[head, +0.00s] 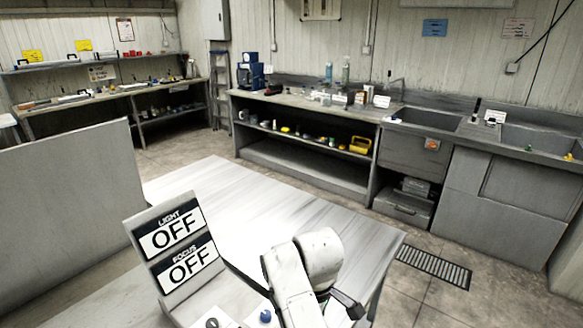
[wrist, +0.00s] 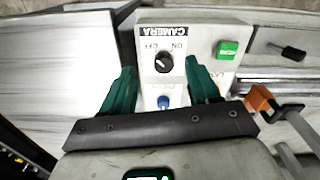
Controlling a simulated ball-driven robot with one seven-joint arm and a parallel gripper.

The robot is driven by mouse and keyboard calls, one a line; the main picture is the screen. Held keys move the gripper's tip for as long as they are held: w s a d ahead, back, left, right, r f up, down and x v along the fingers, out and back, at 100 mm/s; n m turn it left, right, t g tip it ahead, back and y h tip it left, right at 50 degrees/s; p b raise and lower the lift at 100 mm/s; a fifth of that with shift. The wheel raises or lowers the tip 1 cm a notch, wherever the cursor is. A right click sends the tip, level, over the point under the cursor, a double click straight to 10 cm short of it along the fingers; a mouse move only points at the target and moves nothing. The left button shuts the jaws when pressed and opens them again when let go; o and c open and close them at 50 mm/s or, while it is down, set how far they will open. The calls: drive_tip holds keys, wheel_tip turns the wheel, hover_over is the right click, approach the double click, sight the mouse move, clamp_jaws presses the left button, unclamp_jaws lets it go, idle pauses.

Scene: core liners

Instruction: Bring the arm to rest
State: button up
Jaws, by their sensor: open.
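My gripper (wrist: 162,90) shows in the wrist view with its two green fingers spread apart and nothing between them but the view of a white control panel (wrist: 200,38). The panel has a black ON/OFF knob (wrist: 164,62) under a CAMERA label, a blue knob (wrist: 165,101) and a green button (wrist: 228,48). The blue knob appears between the fingers; I cannot tell how far it is from them. In the head view my white arm is bent low at the bottom centre, and its fingers are hidden.
A sign (head: 157,222) reading LIGHT OFF and FOCUS OFF stands left of my arm. A pale table (head: 228,188) lies behind it. A bench (head: 300,104) and sinks (head: 428,118) line the back wall. Floor is open between table and bench.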

drive_tip(key=s+d+f+m, duration=0.6)
drive_tip(key=s+d+f, duration=0.5)
drive_tip(key=s+d, duration=0.3)
drive_tip(key=s+d+m+b, duration=0.1)
drive_tip(key=s+d+m, duration=0.2)
drive_tip(key=s, duration=0.7)
drive_tip(key=s+d+m+t, duration=0.1)
drive_tip(key=s+d+m, duration=0.3)
drive_tip(key=s, duration=0.6)
drive_tip(key=shift+s+d+b, duration=0.4)
drive_tip(key=shift+d, duration=0.35)
